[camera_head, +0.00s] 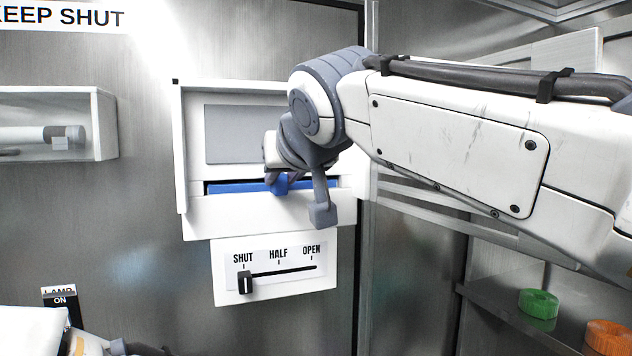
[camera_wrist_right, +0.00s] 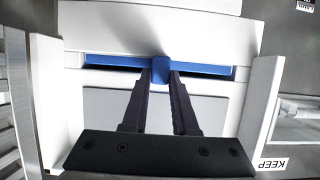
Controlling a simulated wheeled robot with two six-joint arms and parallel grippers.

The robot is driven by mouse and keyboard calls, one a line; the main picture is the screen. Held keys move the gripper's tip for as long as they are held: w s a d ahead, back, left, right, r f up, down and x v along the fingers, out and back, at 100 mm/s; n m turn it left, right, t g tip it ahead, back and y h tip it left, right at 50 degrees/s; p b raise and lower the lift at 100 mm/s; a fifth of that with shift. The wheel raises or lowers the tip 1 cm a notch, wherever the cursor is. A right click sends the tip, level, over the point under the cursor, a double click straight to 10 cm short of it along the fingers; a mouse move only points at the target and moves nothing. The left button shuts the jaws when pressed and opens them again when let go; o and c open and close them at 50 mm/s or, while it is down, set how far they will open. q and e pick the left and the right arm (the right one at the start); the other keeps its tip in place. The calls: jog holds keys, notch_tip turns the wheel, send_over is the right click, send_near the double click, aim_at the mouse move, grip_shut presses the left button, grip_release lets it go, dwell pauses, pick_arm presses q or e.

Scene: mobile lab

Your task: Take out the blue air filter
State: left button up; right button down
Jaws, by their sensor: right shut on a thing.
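The blue air filter (camera_head: 232,188) sits in a horizontal slot of a white wall housing (camera_head: 215,220). Only its front edge and a blue tab show in the head view. My right gripper (camera_head: 286,183) is at the slot, shut on the filter's tab. In the right wrist view its two dark fingers (camera_wrist_right: 162,82) are closed on the tab at the middle of the blue filter (camera_wrist_right: 110,62). The rest of the filter is hidden inside the housing. My left gripper is not in view.
Below the slot, a slider panel (camera_head: 300,291) marked SHUT, HALF, OPEN has its black knob (camera_head: 245,283) at SHUT. A clear-fronted box (camera_head: 95,125) is on the wall at left. A lamp switch (camera_head: 62,302) is lower left. Green (camera_head: 538,303) and orange (camera_head: 608,338) rolls lie on a shelf at right.

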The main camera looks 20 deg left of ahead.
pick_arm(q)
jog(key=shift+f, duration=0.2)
pick_arm(e)
jog(key=shift+r, duration=0.1)
jog(key=shift+b, duration=0.35)
jog(key=shift+s+d+r+b, duration=0.15)
jog(key=shift+s+b, duration=0.1)
jog(key=shift+b, duration=0.15)
pick_arm(q)
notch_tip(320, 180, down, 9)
jog(key=b, duration=0.7)
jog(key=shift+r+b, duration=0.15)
jog(key=shift+b, duration=0.15)
pick_arm(e)
jog(key=s+d, duration=0.9)
jog(key=s, duration=0.5)
jog(key=shift+s+d+r, duration=0.15)
jog(key=shift+s+d, duration=0.1)
jog(key=shift+d, duration=0.15)
